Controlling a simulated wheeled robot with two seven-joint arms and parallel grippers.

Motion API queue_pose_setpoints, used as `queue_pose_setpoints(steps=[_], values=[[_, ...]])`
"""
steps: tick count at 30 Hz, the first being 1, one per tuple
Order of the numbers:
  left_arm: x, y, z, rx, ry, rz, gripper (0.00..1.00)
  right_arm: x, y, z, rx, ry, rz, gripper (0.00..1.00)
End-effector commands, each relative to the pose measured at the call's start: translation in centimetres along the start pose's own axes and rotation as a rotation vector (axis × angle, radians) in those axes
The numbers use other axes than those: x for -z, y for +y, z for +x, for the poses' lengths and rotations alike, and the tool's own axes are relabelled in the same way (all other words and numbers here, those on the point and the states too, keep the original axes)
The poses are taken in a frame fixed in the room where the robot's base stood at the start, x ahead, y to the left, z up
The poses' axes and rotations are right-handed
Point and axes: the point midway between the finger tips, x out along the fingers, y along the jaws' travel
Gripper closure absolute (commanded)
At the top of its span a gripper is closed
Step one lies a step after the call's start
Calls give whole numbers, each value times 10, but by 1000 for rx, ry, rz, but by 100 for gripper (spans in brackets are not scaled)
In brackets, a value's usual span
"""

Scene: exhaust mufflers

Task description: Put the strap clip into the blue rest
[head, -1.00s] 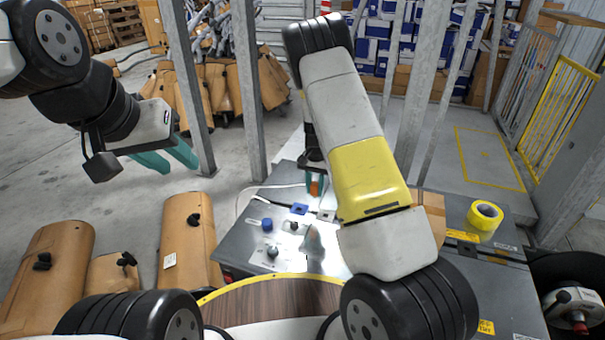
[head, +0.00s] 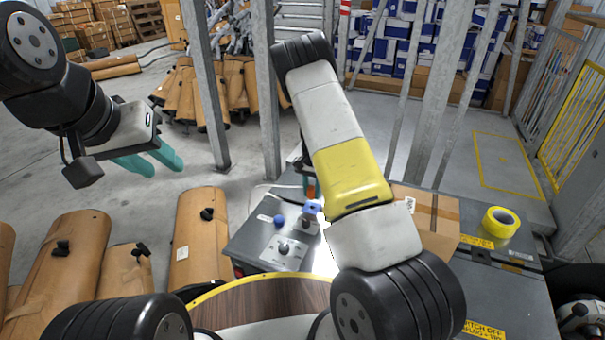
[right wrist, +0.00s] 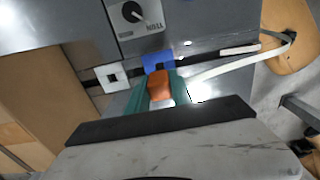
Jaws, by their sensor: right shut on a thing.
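The orange strap clip (right wrist: 160,86) is between the teal fingers of my right gripper (right wrist: 160,92), which is shut on it. The clip also shows as a small orange patch in the head view (head: 311,193). The blue rest (right wrist: 157,62) lies just beyond the clip in the right wrist view, and the clip's tip overlaps its near edge there. I cannot tell whether they touch. In the head view the blue rest (head: 312,208) is just below the clip. My left gripper (head: 150,160) is open and empty, over the floor at the left.
A white square rest (right wrist: 113,77) sits beside the blue one. A grey bench (head: 250,245) carries a knob panel (head: 284,250) and a blue button (head: 279,220). A cardboard box (head: 428,220) and yellow tape roll (head: 500,221) stand to the right. Metal posts (head: 268,90) rise behind.

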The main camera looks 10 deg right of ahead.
Motion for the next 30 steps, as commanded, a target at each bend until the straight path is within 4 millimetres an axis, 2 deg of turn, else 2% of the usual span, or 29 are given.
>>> queue_pose_setpoints(steps=[6,12,30], values=[[0,0,0,0,0,0,64,0,1,22,-2,-1,0,100],[0,0,0,0,0,0,64,0,0,34,-1,0,-1,100],[0,0,0,0,0,0,64,0,0,39,0,1,0,100]])
